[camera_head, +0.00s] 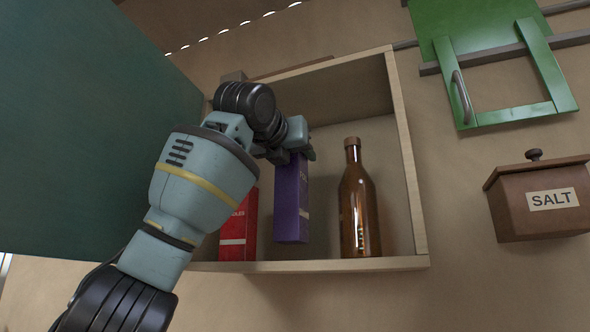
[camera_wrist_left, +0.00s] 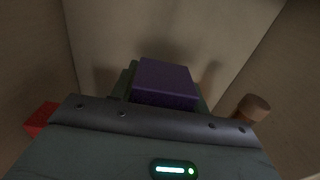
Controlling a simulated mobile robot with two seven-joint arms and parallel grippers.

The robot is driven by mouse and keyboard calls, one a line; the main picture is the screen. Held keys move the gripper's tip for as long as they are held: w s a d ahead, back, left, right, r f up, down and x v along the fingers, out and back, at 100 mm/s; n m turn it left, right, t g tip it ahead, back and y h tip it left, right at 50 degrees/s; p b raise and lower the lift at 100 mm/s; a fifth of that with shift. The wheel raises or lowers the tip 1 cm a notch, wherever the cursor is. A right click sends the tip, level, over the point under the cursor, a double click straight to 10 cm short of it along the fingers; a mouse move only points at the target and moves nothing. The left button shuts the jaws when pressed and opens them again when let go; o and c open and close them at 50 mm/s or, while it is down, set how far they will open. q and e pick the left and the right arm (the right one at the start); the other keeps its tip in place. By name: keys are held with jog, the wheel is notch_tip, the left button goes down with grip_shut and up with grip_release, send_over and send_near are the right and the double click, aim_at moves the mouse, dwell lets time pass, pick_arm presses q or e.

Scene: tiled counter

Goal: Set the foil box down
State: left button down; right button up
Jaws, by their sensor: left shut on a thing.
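The foil box is a tall purple carton (camera_head: 290,205) in the head view, upright inside the open wall cabinet (camera_head: 407,160). My left gripper (camera_head: 297,157) is shut on its top end from above. The carton's lower end looks a little above the cabinet floor, though contact is hard to judge. In the left wrist view the purple top (camera_wrist_left: 165,82) shows just beyond the gripper body, and the fingers are mostly hidden. My right gripper is in neither view.
A red box (camera_head: 239,230) stands left of the carton, partly behind my arm. A brown bottle (camera_head: 358,205) stands to its right, with a gap between. A green cabinet door (camera_head: 95,130) is open at left. A salt box (camera_head: 540,200) hangs outside at right.

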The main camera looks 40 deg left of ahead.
aim_at(295, 169)
pick_arm(q)
notch_tip(295, 169, down, 2)
jog(key=shift+a+f, duration=0.15)
jog(key=shift+f, duration=0.5)
jog(key=c, duration=0.7)
grip_release()
jog(key=v, duration=1.2)
